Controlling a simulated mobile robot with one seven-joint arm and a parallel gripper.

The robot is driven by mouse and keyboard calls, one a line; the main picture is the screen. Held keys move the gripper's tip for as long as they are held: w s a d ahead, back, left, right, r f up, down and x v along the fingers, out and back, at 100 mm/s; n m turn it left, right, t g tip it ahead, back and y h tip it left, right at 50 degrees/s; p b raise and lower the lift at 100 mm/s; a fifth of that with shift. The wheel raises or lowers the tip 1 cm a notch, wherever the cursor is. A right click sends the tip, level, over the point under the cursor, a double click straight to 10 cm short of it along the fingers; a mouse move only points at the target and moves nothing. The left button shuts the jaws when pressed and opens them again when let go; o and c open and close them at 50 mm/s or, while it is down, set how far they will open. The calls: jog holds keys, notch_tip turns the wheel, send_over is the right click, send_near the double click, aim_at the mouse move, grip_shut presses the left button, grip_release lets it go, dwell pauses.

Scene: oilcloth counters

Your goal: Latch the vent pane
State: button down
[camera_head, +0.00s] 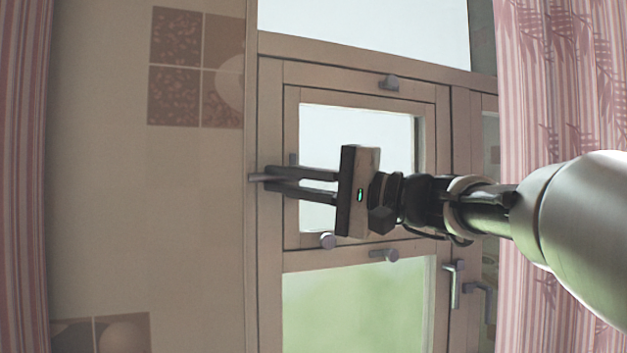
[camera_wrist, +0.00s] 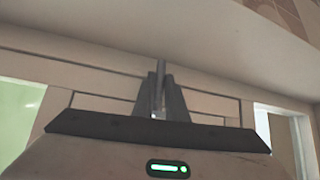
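The vent pane (camera_head: 385,118) is the small pale pane in a beige wooden frame, seen sideways in the head view. It looks flush in its frame, but a slight gap cannot be ruled out. A thin grey latch handle (camera_head: 256,177) sticks out at the left edge of the window frame; it also shows in the wrist view (camera_wrist: 160,75). My gripper (camera_head: 268,179) reaches across the pane, its dark fingers close together on either side of the handle. In the wrist view my gripper (camera_wrist: 161,100) appears shut on it. The fingers hide the handle's base.
A grey knob (camera_head: 328,240) and small fittings (camera_head: 390,83) (camera_head: 384,255) project from the frame. A larger window handle (camera_head: 455,284) stands lower right. Pink striped curtains (camera_head: 535,90) hang to the right. Beige tiled wall (camera_head: 150,220) lies left of the window.

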dwell(0.4)
jog(key=shift+w+d+f+n+t+h+p, duration=0.2)
jog(key=shift+d+f+n+h+p, duration=0.55)
jog(key=shift+n+h, duration=1.1)
jog(key=shift+w+d+f+n+t+h+p, duration=0.1)
jog(key=shift+w+d+n+h+p, duration=0.2)
jog(key=shift+n+h+p, duration=1.6)
jog(key=shift+w+d+f+n+t+h+p, duration=0.2)
jog(key=shift+d+f+n+h, duration=0.55)
jog(key=shift+h, duration=2)
jog(key=shift+w+a+r, duration=0.1)
jog(key=shift+a+r, duration=0.05)
jog(key=shift+r, duration=0.15)
jog(key=c, duration=1.8)
grip_release()
jog(key=shift+o, duration=0.2)
